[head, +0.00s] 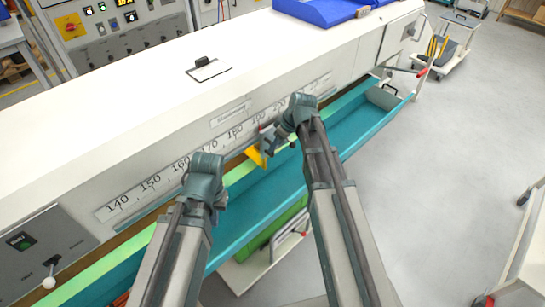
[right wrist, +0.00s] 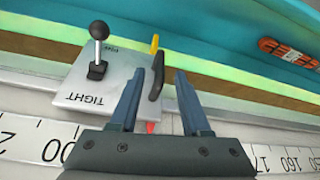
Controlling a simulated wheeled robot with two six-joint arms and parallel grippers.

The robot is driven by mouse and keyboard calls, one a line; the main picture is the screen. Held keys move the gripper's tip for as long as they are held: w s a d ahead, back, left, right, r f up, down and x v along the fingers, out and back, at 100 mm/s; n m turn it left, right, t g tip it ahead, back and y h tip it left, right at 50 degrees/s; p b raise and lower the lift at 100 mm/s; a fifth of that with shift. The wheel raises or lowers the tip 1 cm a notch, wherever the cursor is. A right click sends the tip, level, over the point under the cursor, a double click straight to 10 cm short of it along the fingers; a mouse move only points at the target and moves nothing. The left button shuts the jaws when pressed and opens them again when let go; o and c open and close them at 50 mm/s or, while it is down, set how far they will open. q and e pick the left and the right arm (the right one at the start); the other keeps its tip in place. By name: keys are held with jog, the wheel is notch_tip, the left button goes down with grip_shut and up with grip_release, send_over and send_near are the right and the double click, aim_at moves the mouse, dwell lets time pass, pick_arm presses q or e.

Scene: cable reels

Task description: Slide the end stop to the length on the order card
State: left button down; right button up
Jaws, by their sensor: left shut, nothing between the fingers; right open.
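The end stop's pale plate (right wrist: 108,82) is marked TIGHT and carries a lever with a black ball knob (right wrist: 99,30). A black upright grip (right wrist: 156,80) and a yellow part (right wrist: 154,44) stand at its edge. A yellow piece (head: 256,156) shows in the head view beside my right gripper (head: 268,138). That gripper, also in the right wrist view (right wrist: 159,72), is open, with the black grip appearing between its fingertips; contact is unclear. The ruler (head: 150,184) runs along the machine front. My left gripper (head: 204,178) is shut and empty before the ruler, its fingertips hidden.
A teal trough (head: 350,135) runs below the ruler and holds an orange bundle (right wrist: 290,52). A small clipboard-like card (head: 208,71) lies on the white machine top, its writing unreadable. A lever panel (head: 42,245) is at lower left. Blue trays (head: 318,10) stand at the back.

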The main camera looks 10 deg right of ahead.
aim_at(272, 156)
jog(key=b+x, duration=0.3)
jog(key=x, duration=0.1)
jog(key=shift+f, duration=0.35)
jog(key=shift+r, duration=0.1)
grip_shut()
jog(key=shift+a, duration=0.1)
dwell(1.0)
